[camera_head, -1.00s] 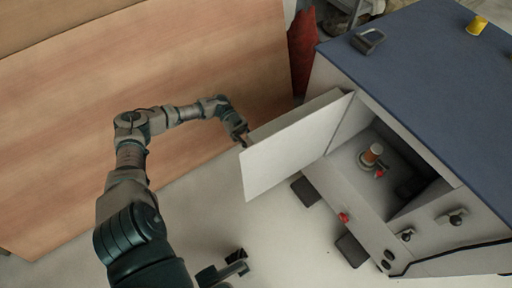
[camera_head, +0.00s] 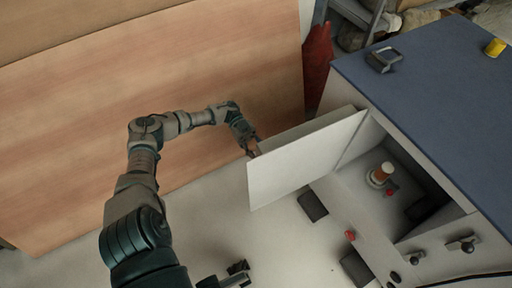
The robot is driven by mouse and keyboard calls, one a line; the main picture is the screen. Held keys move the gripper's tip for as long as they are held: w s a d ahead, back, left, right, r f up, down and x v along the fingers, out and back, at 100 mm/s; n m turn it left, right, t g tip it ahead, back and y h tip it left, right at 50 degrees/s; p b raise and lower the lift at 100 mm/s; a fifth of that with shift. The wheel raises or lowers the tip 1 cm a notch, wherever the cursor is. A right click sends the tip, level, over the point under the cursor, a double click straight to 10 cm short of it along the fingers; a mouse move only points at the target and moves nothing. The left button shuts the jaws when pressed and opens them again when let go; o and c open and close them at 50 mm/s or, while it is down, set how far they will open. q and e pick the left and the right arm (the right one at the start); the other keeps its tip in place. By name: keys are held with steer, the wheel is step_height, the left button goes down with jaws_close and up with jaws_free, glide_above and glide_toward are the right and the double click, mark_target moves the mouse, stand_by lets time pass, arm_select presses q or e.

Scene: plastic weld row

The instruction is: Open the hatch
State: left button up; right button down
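The hatch (camera_head: 302,158) is a pale grey door panel, swung out from the front of a grey cabinet with a blue top (camera_head: 440,90). The compartment behind it is visible. My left gripper (camera_head: 252,150) is at the hatch's outer, free edge, touching or very close to it; its fingers are partly hidden by the panel, so I cannot tell whether they are closed. My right gripper (camera_head: 238,272) is low at the bottom edge, well away from the hatch, small and dark; its finger state is unclear.
Inside the compartment stands an orange and white cylinder (camera_head: 381,174) beside a red knob. Another red button (camera_head: 350,235) and black levers (camera_head: 462,244) sit on the cabinet front. A wooden panel (camera_head: 150,110) stands behind my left arm. A yellow object (camera_head: 495,47) lies on the blue top.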

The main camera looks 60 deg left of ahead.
arm_select(q)
steer(key=a, duration=0.6)
steer(key=shift+s+f, duration=0.15)
stand_by(0.3)
